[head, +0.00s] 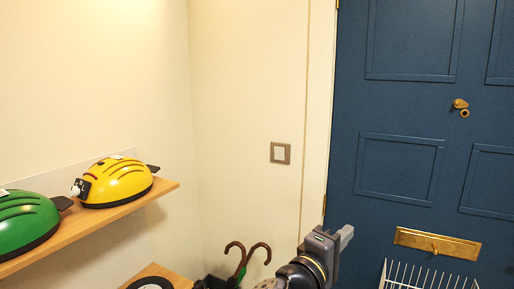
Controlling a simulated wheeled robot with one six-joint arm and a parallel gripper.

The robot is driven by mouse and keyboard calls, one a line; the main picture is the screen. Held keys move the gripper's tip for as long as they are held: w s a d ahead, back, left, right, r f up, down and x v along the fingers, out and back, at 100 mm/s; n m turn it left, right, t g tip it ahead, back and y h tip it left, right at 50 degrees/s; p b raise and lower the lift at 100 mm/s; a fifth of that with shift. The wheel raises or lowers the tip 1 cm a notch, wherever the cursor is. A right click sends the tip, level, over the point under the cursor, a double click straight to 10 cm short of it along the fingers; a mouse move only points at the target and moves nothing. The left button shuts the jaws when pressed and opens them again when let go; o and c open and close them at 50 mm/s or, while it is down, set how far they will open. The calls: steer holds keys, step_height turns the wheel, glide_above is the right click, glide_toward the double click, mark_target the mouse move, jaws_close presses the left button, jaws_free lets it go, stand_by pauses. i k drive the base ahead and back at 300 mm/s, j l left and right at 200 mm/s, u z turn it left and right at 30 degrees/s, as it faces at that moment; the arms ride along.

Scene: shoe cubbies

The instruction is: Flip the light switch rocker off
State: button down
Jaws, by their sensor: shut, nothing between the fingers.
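The light switch (280,153) is on the cream wall, left of the door frame. It has a grey-brown square plate with a pale rocker (279,153) in its middle. The rocker is too small to tell which way it is tilted. My gripper (346,236) is at the lower middle right, below and to the right of the switch in the picture. It is shut and empty, apart from the switch, and its fingers point up and to the right in the picture. Nothing covers the switch.
A wooden shelf (150,197) at left bears a yellow helmet (118,181) and a green helmet (27,220). Umbrella handles (259,249) rise below the switch. A blue door (402,115) with a brass mail slot (437,244) is at right, a white wire rack (425,277) before it.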

mark_target(278, 152)
steer(key=i+l+u, duration=0.15)
steer(key=i+u, duration=0.15)
steer(key=i, duration=0.15)
steer(key=i+l+u, duration=0.2)
steer(key=i+u, duration=0.15)
steer(key=i+l, duration=0.1)
steer(key=i, duration=0.5)
